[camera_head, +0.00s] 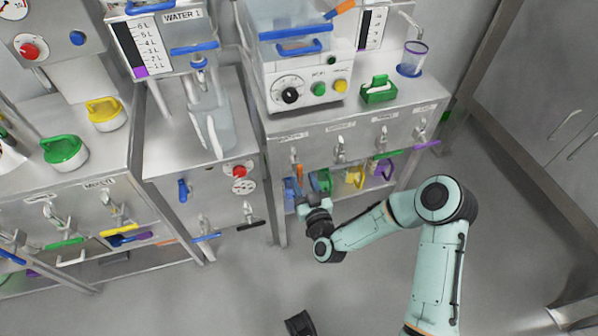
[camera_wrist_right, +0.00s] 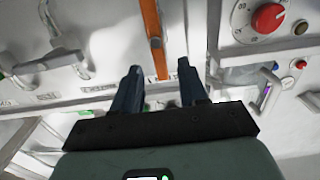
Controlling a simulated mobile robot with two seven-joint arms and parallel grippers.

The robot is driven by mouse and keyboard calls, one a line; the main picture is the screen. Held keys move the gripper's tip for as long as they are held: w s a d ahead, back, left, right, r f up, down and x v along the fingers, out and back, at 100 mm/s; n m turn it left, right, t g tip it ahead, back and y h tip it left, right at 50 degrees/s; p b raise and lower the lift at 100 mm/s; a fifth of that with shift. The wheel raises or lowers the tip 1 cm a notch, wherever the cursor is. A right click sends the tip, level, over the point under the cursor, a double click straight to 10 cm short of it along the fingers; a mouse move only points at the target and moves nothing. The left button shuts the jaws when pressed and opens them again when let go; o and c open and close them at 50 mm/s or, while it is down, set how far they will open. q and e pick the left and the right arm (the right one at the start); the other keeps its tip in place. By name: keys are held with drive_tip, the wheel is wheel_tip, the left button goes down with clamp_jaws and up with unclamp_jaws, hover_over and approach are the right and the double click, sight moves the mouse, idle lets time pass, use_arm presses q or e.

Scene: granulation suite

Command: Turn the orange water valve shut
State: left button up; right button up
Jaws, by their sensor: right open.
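The orange valve handle (camera_head: 299,173) hangs from the leftmost tap on the front of the right-hand bench, pointing down, in the head view. In the right wrist view it is a long upright orange bar (camera_wrist_right: 152,35), its lower end near the gap between my fingertips. My right gripper (camera_head: 303,198) is just below the handle in the head view. In the wrist view the gripper (camera_wrist_right: 158,76) has its two dark fingers spread on either side of the bar, apart from it. I cannot tell how far the bar reaches between them.
Taps with green (camera_head: 388,154) and purple (camera_head: 428,145) handles are to the right. Blue (camera_head: 294,190), green (camera_head: 321,180) and yellow (camera_head: 355,177) things sit under this bench. The sink bench (camera_head: 165,165) is to the left. Floor in front is mostly clear.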

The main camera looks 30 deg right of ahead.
sight(301, 173)
use_arm(q)
drive_tip(key=shift+w+a+f+b, duration=0.35)
drive_tip(key=shift+w+f, duration=0.1)
drive_tip(key=shift+w, duration=0.3)
use_arm(e)
drive_tip(key=shift+x, duration=2.3)
drive_tip(key=shift+c, duration=0.3)
clamp_jaws()
